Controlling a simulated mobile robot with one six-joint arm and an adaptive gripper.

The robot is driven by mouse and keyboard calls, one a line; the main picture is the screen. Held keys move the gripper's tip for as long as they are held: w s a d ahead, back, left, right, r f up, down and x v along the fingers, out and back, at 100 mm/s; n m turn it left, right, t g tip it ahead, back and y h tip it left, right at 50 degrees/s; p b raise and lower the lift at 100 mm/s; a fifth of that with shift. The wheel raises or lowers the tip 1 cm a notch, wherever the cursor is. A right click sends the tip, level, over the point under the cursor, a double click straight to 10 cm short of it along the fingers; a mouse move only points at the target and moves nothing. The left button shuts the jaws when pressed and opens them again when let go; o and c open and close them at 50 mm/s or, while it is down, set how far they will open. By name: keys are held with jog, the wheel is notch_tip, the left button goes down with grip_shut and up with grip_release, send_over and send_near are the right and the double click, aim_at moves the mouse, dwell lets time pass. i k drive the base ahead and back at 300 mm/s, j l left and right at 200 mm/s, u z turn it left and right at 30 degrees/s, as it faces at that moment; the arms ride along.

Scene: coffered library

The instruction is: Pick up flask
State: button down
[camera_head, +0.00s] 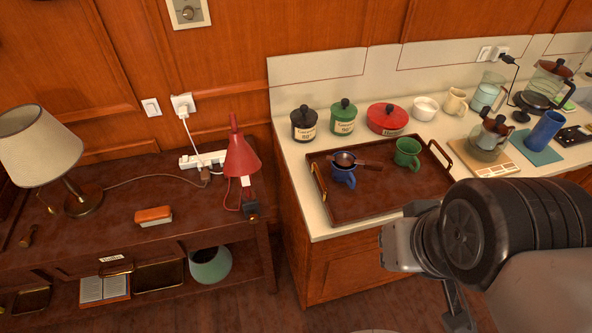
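A glass flask (487,142) with a wooden-looking collar and dark top stands upright on a scale (497,168) on the white counter, right of the brown tray. It looks like the flask the task names, though other glass vessels stand near it. My arm fills the lower right, in front of the counter. A dark narrow part below my wrist, probably my gripper (457,308), points down near the bottom edge, well below and apart from the flask. Its fingertips are not clear, so I cannot tell whether it is open.
The tray (385,210) holds a blue mug (343,177), a green mug (407,152) and a strainer. A blue cup (547,131) on a teal mat and a lidded glass carafe (548,82) stand right of the flask. A glass jug (488,92) stands behind it. My arm hides the counter's front right.

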aim_at(546, 127)
jog(key=z, duration=1.5)
jog(key=u, duration=0.4)
jog(key=i+l+u, duration=0.1)
jog(key=u, duration=0.25)
jog(key=l+u, duration=0.15)
jog(key=u, duration=0.25)
jog(key=i+l+u, duration=0.1)
jog(key=u, duration=0.3)
jog(key=i+l+u, duration=0.1)
jog(key=l+u, duration=0.35)
jog(key=l, duration=1)
jog(key=k+l+u, duration=0.1)
jog(key=l+u, duration=0.35)
jog(key=l, duration=1.5)
